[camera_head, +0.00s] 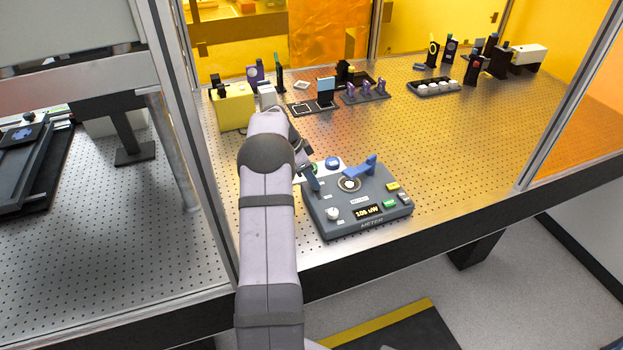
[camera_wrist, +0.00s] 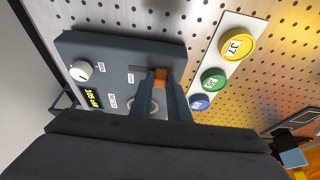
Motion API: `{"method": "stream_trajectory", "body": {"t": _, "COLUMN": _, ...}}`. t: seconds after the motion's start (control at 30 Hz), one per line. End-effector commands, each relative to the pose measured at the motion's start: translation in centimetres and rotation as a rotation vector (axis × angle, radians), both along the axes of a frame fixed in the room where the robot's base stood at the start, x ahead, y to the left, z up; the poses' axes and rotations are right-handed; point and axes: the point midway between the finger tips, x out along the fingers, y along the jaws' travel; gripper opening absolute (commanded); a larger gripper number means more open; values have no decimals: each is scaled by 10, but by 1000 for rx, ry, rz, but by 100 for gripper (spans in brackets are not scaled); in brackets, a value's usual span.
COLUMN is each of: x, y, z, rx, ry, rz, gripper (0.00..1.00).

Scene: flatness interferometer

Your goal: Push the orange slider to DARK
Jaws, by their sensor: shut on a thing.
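The orange slider (camera_wrist: 160,74) shows in the wrist view at the right end of a dark slot on the grey meter box (camera_wrist: 110,50). My gripper (camera_wrist: 163,80) is shut on it, with a finger on either side. Small white labels lie by the slot, but their words are too small to read. In the head view the meter box (camera_head: 345,226) sits near the table's front edge. My gripper (camera_head: 311,178) reaches down at its left side, and the slider is hidden there.
The meter carries a white knob (camera_head: 332,213), a lit display (camera_head: 368,212), a blue lever (camera_head: 362,168) and small coloured buttons. A white plate with numbered round pieces (camera_wrist: 236,44) lies beside it. The perforated table (camera_head: 450,150) is clear to the right.

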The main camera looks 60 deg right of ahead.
Motion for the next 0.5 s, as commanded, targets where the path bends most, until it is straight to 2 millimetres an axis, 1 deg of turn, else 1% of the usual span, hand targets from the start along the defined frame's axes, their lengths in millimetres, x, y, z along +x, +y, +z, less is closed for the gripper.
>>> {"method": "stream_trajectory", "body": {"t": 0.3, "x": -24, "y": 23, "z": -1, "rx": -1, "ry": 0, "rz": -1, "gripper": 0}}
{"method": "stream_trajectory", "body": {"t": 0.5, "x": -33, "y": 33, "z": 0, "rx": -1, "ry": 1, "rz": 0, "gripper": 0}}
